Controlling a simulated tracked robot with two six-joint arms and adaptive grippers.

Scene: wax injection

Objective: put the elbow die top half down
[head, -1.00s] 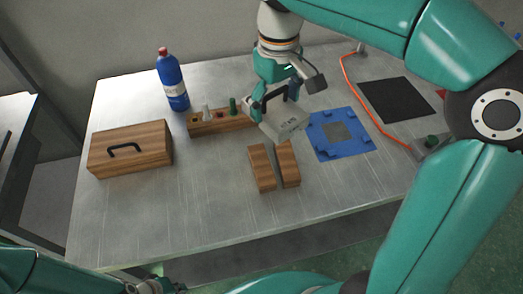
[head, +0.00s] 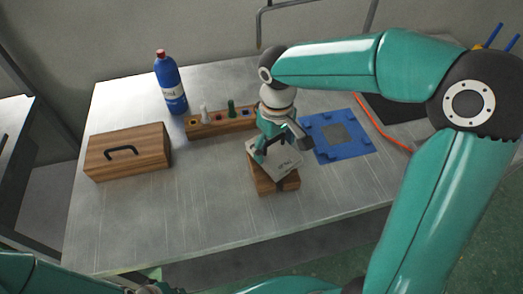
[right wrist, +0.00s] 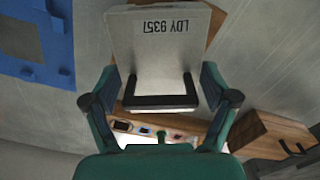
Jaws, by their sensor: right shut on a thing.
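The elbow die top half is a light grey block (head: 286,163) with dark lettering and a dark handle. My right gripper (head: 262,158) is shut on that handle. In the right wrist view the block (right wrist: 160,55) hangs between the fingers of the gripper (right wrist: 160,103), its lettering upside down. The block is over the two wooden rests (head: 272,186) and hides most of their tops. I cannot tell whether it touches them. It looks turned at an angle to them. My left gripper is out of view; only part of the left arm shows at the bottom left.
A blue mat (head: 322,152) with raised corner pieces lies just right of the block. A wooden rack (head: 222,126) with small items stands behind, a blue bottle (head: 171,88) at the back left. A wooden box (head: 128,154) stands left. The front of the metal table (head: 180,225) is clear.

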